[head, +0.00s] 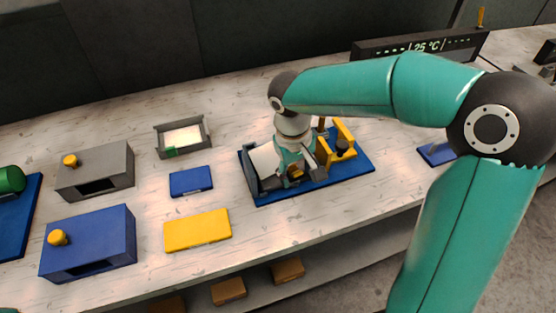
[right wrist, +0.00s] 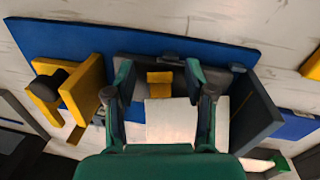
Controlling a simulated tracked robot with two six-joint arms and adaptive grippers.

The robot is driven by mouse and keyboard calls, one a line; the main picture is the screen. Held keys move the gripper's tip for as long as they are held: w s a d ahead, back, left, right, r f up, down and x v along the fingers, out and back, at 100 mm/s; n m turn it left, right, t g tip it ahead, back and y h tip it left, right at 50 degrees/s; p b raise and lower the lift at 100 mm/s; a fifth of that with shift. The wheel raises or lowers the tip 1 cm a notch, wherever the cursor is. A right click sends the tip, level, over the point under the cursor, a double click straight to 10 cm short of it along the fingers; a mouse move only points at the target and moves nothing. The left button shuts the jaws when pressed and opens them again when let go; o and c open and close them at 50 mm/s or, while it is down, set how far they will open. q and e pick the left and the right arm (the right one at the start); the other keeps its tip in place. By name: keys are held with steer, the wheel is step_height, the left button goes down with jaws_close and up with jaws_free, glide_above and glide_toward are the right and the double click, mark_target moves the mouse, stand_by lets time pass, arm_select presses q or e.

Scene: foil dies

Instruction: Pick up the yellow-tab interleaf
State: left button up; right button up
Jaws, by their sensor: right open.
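The yellow-tab interleaf is a white sheet (right wrist: 172,122) with a yellow tab (right wrist: 159,84) at one end. It lies in a dark grey holder on a blue base (head: 340,177). In the head view its white part (head: 264,160) shows left of my right gripper (head: 291,172), which partly hides the tab end. In the right wrist view my right gripper (right wrist: 159,78) is open, its fingers on either side of the tab with nothing between them held. Whether the fingers touch the holder's floor I cannot tell. My left gripper is not in view.
A yellow clamp-like frame (head: 343,136) with a black knob stands close right of the gripper. A grey tray (head: 207,132) holds a green-tabbed sheet. Left are a blue block (head: 191,181), yellow block (head: 197,230), grey box (head: 108,168) and blue box (head: 100,240).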

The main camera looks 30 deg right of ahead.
steer(key=c, duration=1)
steer(key=shift+r, duration=0.15)
